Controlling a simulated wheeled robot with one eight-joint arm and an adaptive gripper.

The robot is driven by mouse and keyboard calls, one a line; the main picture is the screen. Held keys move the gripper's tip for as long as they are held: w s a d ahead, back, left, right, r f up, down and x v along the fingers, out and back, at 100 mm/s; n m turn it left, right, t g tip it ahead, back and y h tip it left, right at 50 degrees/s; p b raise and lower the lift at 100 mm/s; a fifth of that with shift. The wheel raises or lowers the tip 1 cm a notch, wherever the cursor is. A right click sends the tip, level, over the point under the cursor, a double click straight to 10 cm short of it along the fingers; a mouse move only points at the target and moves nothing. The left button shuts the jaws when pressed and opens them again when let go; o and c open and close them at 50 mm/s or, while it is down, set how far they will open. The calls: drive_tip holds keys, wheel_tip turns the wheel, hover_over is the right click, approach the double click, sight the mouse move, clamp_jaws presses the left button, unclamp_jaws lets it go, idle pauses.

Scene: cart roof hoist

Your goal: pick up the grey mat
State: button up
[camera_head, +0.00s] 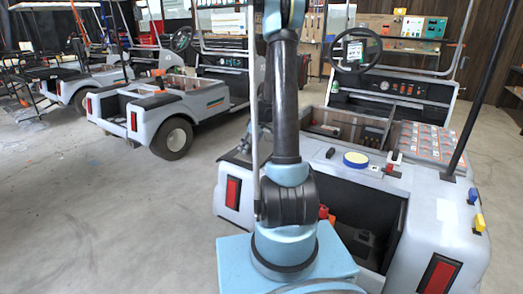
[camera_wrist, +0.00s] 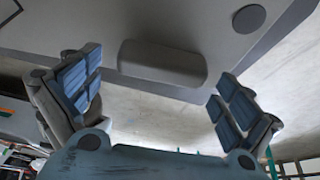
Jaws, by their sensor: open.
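In the wrist view my gripper (camera_wrist: 157,78) is open, its blue-padded fingers wide apart at left and right with nothing held between them. Beyond the gap, a grey rounded block (camera_wrist: 162,62) lies against a broad pale panel (camera_wrist: 190,22). It appears between the fingers in the picture, but I cannot tell how far away it is. I cannot tell whether this block is the grey mat; nothing else stands out clearly as a mat. In the head view my arm rises out of the top of the picture, so my gripper is out of sight there.
A pale cart (camera_head: 440,215) with an open rear bay stands close at the right. Another cart (camera_head: 165,108) stands left; floor (camera_head: 110,210) is clear.

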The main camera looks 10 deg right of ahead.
drive_tip(key=shift+f, duration=0.1)
drive_tip(key=c, duration=1.5)
